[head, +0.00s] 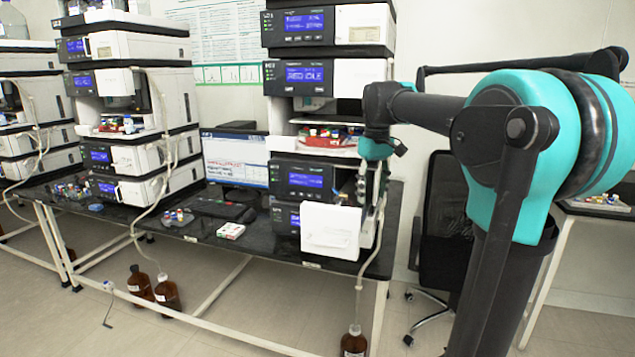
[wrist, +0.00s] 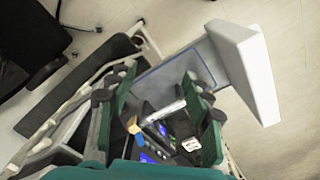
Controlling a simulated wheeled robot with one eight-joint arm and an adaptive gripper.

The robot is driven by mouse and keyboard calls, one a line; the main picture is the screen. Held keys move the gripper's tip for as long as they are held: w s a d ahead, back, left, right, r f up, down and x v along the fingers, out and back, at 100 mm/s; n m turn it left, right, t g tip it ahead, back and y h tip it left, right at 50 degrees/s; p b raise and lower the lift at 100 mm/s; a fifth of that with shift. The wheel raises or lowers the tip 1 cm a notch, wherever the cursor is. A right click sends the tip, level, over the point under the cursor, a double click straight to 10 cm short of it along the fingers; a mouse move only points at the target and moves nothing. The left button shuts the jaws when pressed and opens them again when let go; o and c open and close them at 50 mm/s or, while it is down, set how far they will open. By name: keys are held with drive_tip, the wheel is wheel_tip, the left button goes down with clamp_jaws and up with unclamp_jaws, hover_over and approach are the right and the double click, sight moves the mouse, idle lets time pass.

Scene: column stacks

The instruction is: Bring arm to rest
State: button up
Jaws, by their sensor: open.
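My arm reaches from the right of the head view toward the right-hand instrument stack (head: 327,75). My gripper (head: 371,200) hangs down in front of the right side of that stack, beside its lower modules. In the wrist view my gripper (wrist: 155,92) has its two green fingers spread apart, with a gap between them. I see nothing held between them. Small dark and bluish shapes show beyond the gap, and I cannot tell whether the fingers touch anything.
A white box-like front (head: 330,230) juts out from the lower right stack, close to my gripper; the wrist view also shows a white panel (wrist: 245,70). A black chair (head: 447,210) stands right of the bench (head: 270,252). Brown bottles (head: 168,294) stand on the floor.

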drive_tip(key=s+d+f+m+t, duration=0.2)
drive_tip(key=s+f, duration=0.9)
drive_tip(key=f, duration=0.4)
drive_tip(key=s+d+f+m+t, duration=0.1)
drive_tip(key=s+d+f+m, duration=0.1)
drive_tip(key=s+f, duration=0.9)
wheel_tip(320, 180, down, 4)
drive_tip(key=shift+m+t, duration=0.4)
drive_tip(key=shift+m, duration=0.1)
